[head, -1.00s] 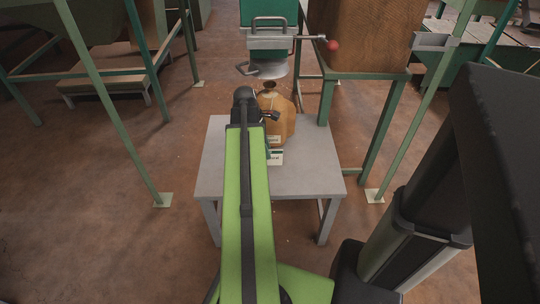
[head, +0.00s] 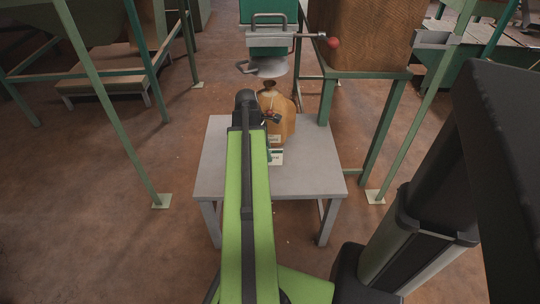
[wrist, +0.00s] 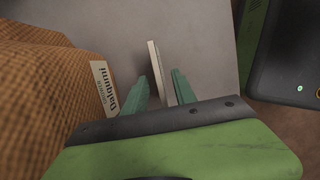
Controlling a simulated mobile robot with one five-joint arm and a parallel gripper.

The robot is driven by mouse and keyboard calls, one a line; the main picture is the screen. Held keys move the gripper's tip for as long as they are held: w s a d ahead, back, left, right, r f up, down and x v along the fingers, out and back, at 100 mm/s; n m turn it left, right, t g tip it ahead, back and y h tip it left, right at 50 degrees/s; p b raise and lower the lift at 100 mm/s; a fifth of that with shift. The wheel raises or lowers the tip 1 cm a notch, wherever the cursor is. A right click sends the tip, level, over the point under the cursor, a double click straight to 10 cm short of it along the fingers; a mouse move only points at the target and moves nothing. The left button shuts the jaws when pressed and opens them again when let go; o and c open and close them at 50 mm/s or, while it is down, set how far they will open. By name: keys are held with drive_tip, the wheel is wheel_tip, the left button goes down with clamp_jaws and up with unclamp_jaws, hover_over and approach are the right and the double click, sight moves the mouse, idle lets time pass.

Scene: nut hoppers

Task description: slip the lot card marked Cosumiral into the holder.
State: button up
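A small upright card (head: 276,157), white with a dark green band, stands on the table in front of the sack in the head view. Its wording is too small to read, so I cannot tell if it is Cosumiral. In the wrist view a thin pale card-like plate (wrist: 157,72) shows edge-on between the teal fingers of my gripper (wrist: 160,88). The fingers are apart, one on each side, with a gap on the left; the right finger is close to the plate or touching it. I cannot make out the holder for certain.
A tan sack (head: 278,118) stands on the grey table (head: 315,170), close left of my gripper in the wrist view. Its label (wrist: 103,88) reads Dalqumi. A hopper outlet with a red-knobbed lever (head: 333,43) hangs behind it. The table's right side is clear.

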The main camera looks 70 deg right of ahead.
clamp_jaws()
drive_tip(key=shift+r, duration=0.1)
idle(0.3)
